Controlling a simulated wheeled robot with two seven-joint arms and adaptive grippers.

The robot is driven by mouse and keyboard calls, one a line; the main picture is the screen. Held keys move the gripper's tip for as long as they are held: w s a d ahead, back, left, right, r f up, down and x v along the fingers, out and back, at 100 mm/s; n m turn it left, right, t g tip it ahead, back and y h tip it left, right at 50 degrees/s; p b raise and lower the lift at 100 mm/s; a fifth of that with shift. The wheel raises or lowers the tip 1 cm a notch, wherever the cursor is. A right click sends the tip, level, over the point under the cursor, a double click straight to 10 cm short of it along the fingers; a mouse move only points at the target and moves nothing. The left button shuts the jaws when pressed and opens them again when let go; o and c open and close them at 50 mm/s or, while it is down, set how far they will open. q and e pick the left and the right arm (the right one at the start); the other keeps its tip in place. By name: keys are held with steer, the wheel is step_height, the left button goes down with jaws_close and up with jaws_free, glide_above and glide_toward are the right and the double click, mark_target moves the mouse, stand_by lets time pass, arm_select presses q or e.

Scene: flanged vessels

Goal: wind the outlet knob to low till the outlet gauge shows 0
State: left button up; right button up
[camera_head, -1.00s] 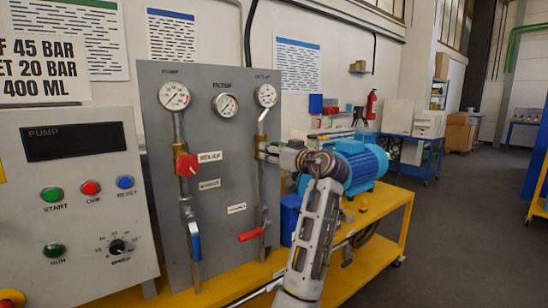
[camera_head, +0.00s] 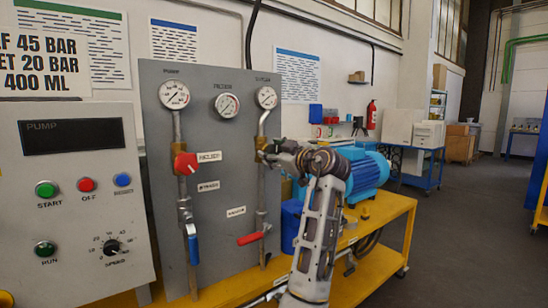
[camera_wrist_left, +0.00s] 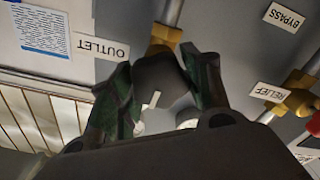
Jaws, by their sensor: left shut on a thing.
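The outlet knob (camera_wrist_left: 160,82) is dark with a white pointer mark and sits on a brass valve body beside the upside-down OUTLET label (camera_wrist_left: 102,47) in the wrist view. My left gripper (camera_wrist_left: 158,98) is shut on it, a green-and-dark finger on each side. In the head view my left gripper (camera_head: 266,152) is at the right-hand pipe and hides the knob. The outlet gauge (camera_head: 266,97) is the round white dial above it at the panel's top right; its needle is too small to read surely. My right gripper is out of view.
The grey panel (camera_head: 220,235) also carries the pump gauge (camera_head: 174,95), filter gauge (camera_head: 227,105), red relief knob (camera_head: 186,163), blue lever (camera_head: 193,245) and red lever (camera_head: 250,238). A blue motor (camera_head: 368,172) stands behind my arm on the yellow bench (camera_head: 385,213).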

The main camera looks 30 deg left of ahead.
arm_select(q)
steer(key=shift+n, duration=0.4)
steer(key=o, duration=1)
steer(key=shift+o, duration=0.2)
steer(key=shift+d, duration=0.1)
steer(key=v, duration=1.2)
steer(key=shift+s+f, duration=0.1)
